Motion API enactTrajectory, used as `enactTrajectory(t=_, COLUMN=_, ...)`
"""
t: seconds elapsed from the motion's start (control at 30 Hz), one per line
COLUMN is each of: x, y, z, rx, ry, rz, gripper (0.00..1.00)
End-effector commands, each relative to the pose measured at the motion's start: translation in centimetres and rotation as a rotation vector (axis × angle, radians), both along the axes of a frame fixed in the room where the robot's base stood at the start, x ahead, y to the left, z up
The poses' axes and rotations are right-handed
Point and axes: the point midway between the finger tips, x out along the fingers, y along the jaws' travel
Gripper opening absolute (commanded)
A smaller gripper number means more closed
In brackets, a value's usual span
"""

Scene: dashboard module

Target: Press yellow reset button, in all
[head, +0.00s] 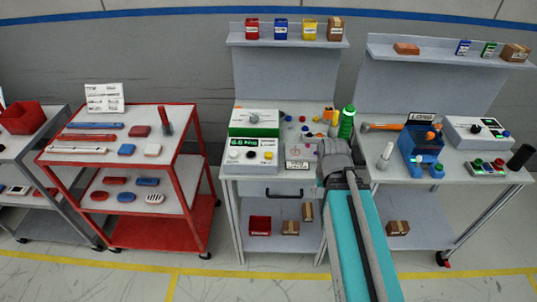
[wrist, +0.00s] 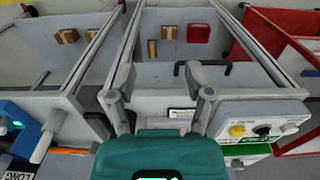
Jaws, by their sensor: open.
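A yellow button (wrist: 237,130) shows in the wrist view on the front panel of a white control box (wrist: 262,108), beside a black knob and a white button. In the head view the control box (head: 250,165) stands at the left front of the middle workbench, with a green display; its yellow button (head: 268,155) is small there. My gripper (wrist: 155,85) is open and empty in the wrist view, its fingers to the left of the box and apart from it. In the head view my gripper (head: 325,158) is over the bench's right front, partly hidden by my arm.
A grey panel with a red button (head: 297,152) stands between the box and my gripper. The bench has a drawer handle (head: 284,193) in front.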

Motion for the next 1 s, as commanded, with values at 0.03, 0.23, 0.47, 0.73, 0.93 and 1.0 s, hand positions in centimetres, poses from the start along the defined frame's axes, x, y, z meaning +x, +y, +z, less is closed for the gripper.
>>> enactTrajectory(t=0.03, x=0.00, y=0.00, z=0.00, rx=0.000, ry=0.000, rz=0.000, gripper=0.45)
enactTrajectory(t=0.23, x=0.00, y=0.00, z=0.00, rx=0.000, ry=0.000, rz=0.000, gripper=0.08)
enactTrajectory(t=0.47, x=0.00, y=0.00, z=0.00, rx=0.000, ry=0.000, rz=0.000, gripper=0.00)
enactTrajectory(t=0.73, x=0.00, y=0.00, z=0.00, rx=0.000, ry=0.000, rz=0.000, gripper=0.00)
enactTrajectory(t=0.93, x=0.00, y=0.00, z=0.00, rx=0.000, ry=0.000, rz=0.000, gripper=0.00)
enactTrajectory(t=1.0, x=0.00, y=0.00, z=0.00, rx=0.000, ry=0.000, rz=0.000, gripper=0.00)
